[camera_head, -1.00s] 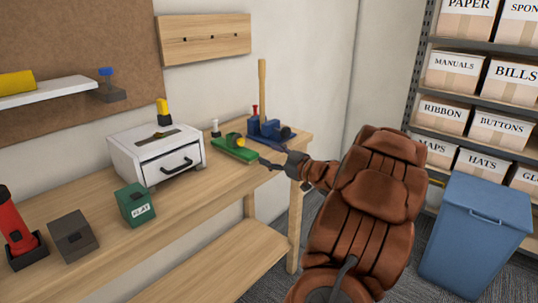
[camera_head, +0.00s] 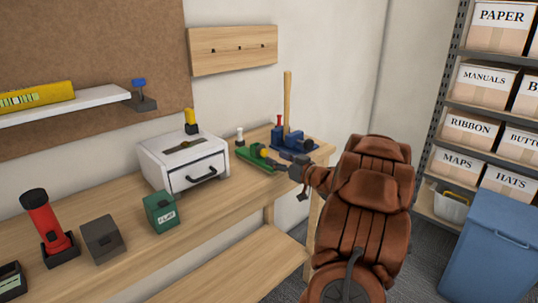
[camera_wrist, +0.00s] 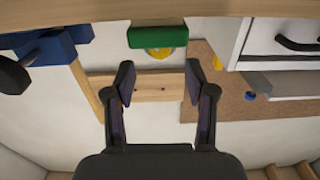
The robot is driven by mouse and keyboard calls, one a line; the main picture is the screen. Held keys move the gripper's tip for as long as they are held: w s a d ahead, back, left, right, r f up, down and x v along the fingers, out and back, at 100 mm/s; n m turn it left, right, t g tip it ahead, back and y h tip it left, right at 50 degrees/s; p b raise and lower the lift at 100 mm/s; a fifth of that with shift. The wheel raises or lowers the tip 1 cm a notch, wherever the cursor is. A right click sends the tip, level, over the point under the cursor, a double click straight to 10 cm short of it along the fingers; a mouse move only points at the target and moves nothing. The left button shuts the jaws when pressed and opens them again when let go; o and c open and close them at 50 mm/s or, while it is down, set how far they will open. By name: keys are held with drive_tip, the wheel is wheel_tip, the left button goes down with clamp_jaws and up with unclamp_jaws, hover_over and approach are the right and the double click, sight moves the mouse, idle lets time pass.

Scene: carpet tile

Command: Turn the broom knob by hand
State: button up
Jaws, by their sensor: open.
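A tall pale wooden handle (camera_head: 287,100), apparently the broom, stands upright at a blue holder (camera_head: 293,143) near the right end of the workbench. In the wrist view, which looks upside down, the blue holder (camera_wrist: 50,45) is at the upper left with a round black knob (camera_wrist: 12,75) on it. The handle (camera_wrist: 84,92) runs down beside it. My gripper (camera_head: 284,168) is at the bench's front edge, beside a green block with a yellow knob. In the wrist view, my gripper (camera_wrist: 159,78) is open and empty, facing the green block (camera_wrist: 158,37), apart from the black knob.
A white drawer box (camera_head: 186,160), a green box (camera_head: 161,210), a grey box (camera_head: 103,237) and a red flashlight (camera_head: 46,220) stand on the workbench (camera_head: 205,215). A blue bin (camera_head: 490,245) and a shelf of labelled boxes (camera_head: 468,130) are at the right.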

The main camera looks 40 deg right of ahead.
sight(266, 153)
drive_tip(key=shift+w, duration=2.3)
drive_tip(key=shift+d, duration=0.1)
clamp_jaws()
